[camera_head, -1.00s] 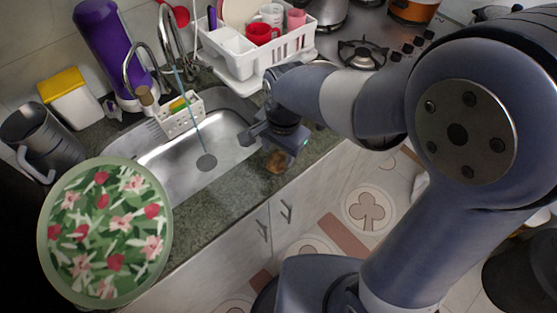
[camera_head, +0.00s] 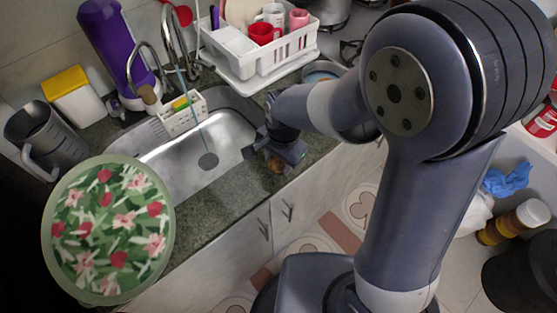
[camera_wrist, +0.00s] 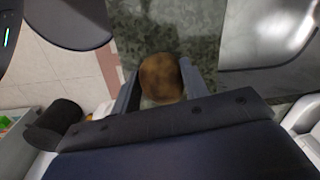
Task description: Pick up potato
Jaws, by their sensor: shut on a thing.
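The brown potato (camera_wrist: 161,77) sits between the two fingers of my gripper (camera_wrist: 160,84) in the wrist view, and the fingers are shut on it. In the head view my gripper (camera_head: 274,158) is over the stone counter at the front right of the sink, with the potato (camera_head: 276,166) partly hidden below it. I cannot tell whether the potato still touches the counter.
The steel sink (camera_head: 190,172) is left of my gripper, with a tap behind it. A white dish rack (camera_head: 262,62) with cups stands at the back. A round floral-patterned object (camera_head: 108,232) fills the front left. Cabinet doors (camera_head: 300,203) drop to the tiled floor in front.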

